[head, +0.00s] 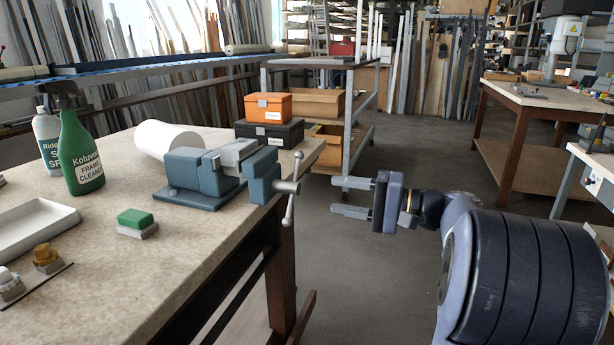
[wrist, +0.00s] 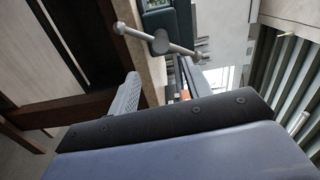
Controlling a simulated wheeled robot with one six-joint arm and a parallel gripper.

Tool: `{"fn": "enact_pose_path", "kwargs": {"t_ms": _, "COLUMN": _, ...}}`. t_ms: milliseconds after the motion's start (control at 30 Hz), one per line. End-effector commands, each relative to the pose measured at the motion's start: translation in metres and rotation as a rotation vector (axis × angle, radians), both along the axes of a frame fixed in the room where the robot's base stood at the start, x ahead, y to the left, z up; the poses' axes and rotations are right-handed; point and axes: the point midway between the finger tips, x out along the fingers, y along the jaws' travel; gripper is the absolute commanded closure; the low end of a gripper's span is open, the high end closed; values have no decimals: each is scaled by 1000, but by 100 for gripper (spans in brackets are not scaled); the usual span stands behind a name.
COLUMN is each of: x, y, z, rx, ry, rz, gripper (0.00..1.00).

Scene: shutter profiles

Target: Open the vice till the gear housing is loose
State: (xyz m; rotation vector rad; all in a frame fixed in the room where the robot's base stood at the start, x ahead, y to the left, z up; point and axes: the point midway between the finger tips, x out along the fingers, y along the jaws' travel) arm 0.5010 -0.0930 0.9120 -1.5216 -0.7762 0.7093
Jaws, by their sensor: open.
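The blue-grey vice (head: 190,175) stands at the right edge of the near workbench. A light grey block, seemingly the gear housing (head: 238,152), sits between its jaws; I cannot tell how tightly. The vice's handle bar (head: 289,205) hangs past the bench edge, steeply tilted, on a screw at the front. In the wrist view the handle bar (wrist: 178,47) lies just ahead of the fingers. My gripper (head: 340,197) is open and empty, to the right of the handle and apart from it; its two fingers also show in the wrist view (wrist: 160,85).
The workbench (head: 190,265) carries a green spray bottle (head: 80,155), a white roll (head: 168,140), a white tray (head: 35,230), a green-topped block (head: 137,220) and orange (head: 268,106) and black boxes (head: 270,133). Free floor (head: 390,280) lies right of the bench.

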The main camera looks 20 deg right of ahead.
Motion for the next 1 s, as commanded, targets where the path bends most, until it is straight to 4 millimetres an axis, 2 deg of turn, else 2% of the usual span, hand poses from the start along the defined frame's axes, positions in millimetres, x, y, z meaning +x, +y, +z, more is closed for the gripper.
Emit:
{"fn": "enact_pose_path", "kwargs": {"t_ms": 33, "x": 2, "y": -2, "z": 14, "rx": 78, "ry": 107, "rz": 0, "gripper": 53}}
{"fn": "enact_pose_path", "kwargs": {"t_ms": 333, "x": 6, "y": -4, "z": 13, "rx": 558, "ry": 768, "rz": 0, "gripper": 53}}
{"fn": "enact_pose_path", "kwargs": {"t_ms": 600, "x": 0, "y": 2, "z": 12, "rx": 966, "ry": 1331, "rz": 1, "gripper": 53}}
{"fn": "enact_pose_path", "kwargs": {"t_ms": 800, "x": -6, "y": 7, "z": 9, "rx": 1147, "ry": 1580, "rz": 1, "gripper": 53}}
{"fn": "enact_pose_path", "kwargs": {"t_ms": 1000, "x": -4, "y": 13, "z": 4, "rx": 1190, "ry": 1643, "rz": 1, "gripper": 53}}
